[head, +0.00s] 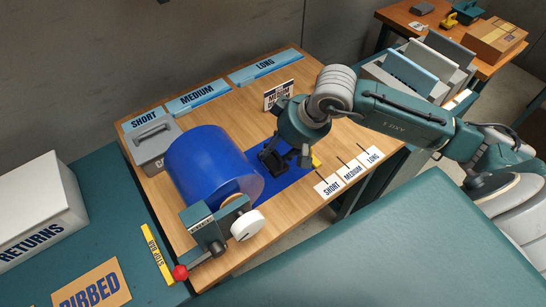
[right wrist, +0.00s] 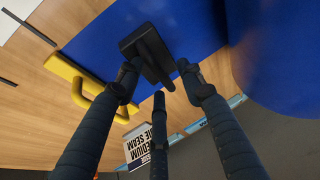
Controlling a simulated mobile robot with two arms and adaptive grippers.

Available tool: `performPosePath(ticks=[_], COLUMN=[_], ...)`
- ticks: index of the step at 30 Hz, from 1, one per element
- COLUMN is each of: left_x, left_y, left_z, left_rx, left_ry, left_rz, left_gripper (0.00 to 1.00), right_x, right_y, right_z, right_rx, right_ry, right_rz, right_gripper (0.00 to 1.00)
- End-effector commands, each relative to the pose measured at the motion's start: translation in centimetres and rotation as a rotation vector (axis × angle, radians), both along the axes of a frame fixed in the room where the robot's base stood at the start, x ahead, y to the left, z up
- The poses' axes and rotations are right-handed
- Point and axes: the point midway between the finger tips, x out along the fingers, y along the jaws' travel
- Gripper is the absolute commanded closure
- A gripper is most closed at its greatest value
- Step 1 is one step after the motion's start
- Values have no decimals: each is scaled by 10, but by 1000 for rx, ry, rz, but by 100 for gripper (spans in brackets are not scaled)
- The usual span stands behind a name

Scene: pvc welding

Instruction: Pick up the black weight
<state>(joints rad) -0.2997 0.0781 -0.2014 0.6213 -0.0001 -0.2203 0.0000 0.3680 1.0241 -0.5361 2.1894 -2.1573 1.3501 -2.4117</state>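The black weight (head: 270,161) lies on the flat blue sheet (head: 293,177) on the wooden table, close to the blue roll. In the right wrist view the weight (right wrist: 146,47) shows a flat base with an upright handle part. My right gripper (head: 286,157) is low over the weight, coming from the right. Its fingers (right wrist: 160,82) are spread, with tips near the weight's handle and gaps between them. I cannot tell whether any fingertip touches it. My left gripper is not in view.
The big blue roll (head: 207,163) and a clamp with a white knob (head: 247,225) stand left of the weight. A yellow handled tool (right wrist: 82,90) lies beside it. A "Medium" sign (head: 279,94) stands behind. A grey bin (head: 154,143) is at the back left.

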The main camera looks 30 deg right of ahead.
Motion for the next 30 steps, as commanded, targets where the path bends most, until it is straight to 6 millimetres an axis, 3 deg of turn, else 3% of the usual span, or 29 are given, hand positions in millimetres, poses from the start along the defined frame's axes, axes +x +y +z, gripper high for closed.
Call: performPosePath(ticks=[5,11,12,30], left_x=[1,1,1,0], left_y=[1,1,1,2], left_z=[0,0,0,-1], left_rx=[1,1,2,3], left_ry=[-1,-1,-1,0], left_rz=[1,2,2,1], left_gripper=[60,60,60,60], right_x=[0,0,0,3], right_y=[0,0,0,0], right_z=[-1,0,0,10], right_rx=[-1,-1,-1,-1], right_ry=[0,0,0,-8], right_rz=[0,0,0,0], right_gripper=[62,98,100,100])
